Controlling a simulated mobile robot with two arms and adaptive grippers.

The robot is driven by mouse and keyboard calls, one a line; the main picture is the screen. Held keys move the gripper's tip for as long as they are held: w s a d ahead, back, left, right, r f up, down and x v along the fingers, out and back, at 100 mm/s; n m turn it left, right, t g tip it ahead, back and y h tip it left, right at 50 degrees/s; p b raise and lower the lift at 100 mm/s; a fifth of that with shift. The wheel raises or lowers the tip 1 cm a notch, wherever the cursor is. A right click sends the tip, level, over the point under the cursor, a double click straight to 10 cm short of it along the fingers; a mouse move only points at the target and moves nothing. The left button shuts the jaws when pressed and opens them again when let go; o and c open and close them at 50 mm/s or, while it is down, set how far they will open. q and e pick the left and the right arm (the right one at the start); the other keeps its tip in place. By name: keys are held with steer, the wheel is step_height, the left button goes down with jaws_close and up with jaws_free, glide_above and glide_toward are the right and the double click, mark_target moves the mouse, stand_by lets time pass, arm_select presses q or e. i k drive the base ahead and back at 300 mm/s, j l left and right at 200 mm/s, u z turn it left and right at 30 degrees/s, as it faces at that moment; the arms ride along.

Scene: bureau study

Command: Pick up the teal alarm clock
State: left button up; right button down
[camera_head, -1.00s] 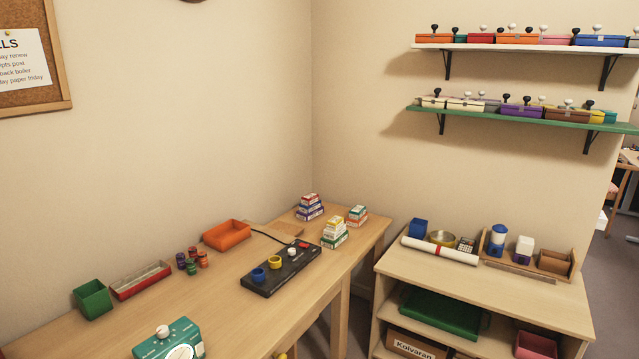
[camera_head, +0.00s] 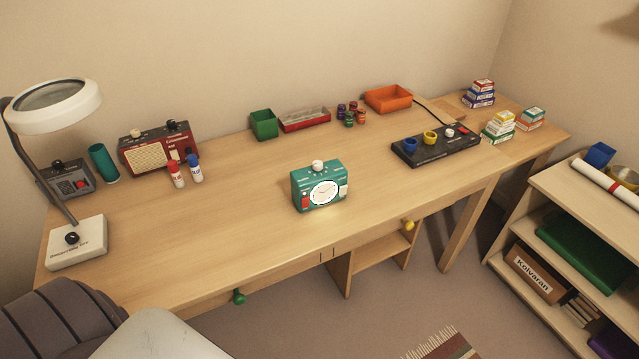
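The teal alarm clock (camera_head: 320,187) stands upright near the middle of the wooden desk (camera_head: 250,225). It has a round white dial on its front, a white knob on top and a red patch at its left side. Nothing touches it, and the desk around it is bare. Neither of my grippers shows in the head view.
A magnifier lamp (camera_head: 78,242), a red radio (camera_head: 158,148) and red and blue bottles stand at the left. A green bin (camera_head: 263,124), an orange tray (camera_head: 388,98) and a black panel (camera_head: 436,145) lie behind and right. A chair (camera_head: 60,318) is at front left.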

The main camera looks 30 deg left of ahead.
mark_target(322, 186)
steer(key=i+j+u, duration=0.15)
steer(key=u, duration=0.2)
steer(key=i+u, duration=0.2)
steer(key=u, duration=0.15)
